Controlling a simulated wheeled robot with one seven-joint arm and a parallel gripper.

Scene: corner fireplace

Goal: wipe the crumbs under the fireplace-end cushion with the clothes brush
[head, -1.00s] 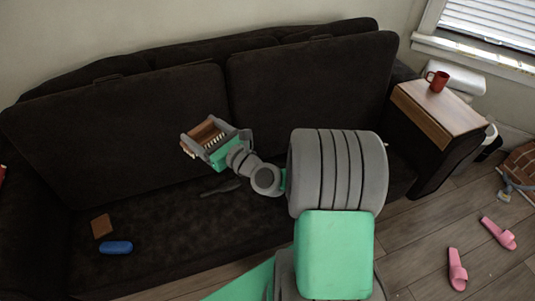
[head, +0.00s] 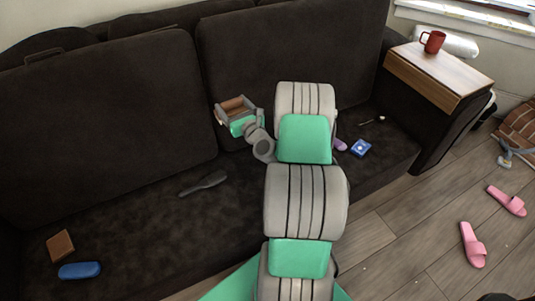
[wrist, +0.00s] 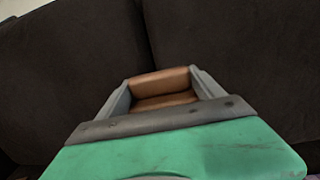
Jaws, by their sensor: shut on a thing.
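My gripper (head: 238,118) is shut on a brown, wooden-looking block that I take for the clothes brush (head: 234,104). The brush also shows between the jaws in the wrist view (wrist: 165,86). It is held up in front of the sofa's back, near the gap between the two back cushions. Its bristles cannot be made out now. The dark sofa seat (head: 140,215) lies below, with no loose seat cushion clearly told apart. Crumbs cannot be made out on the dark, mottled fabric. The fireplace is not clearly in view. My arm hides the middle of the seat.
A dark long-handled item (head: 203,184), a brown wallet-like block (head: 60,245) and a blue case (head: 79,270) lie on the seat. A blue packet (head: 361,148) and a spoon (head: 372,121) lie at right. A red mug (head: 433,41) stands on the wooden armrest tray (head: 435,72). Pink slippers (head: 472,244) are on the floor.

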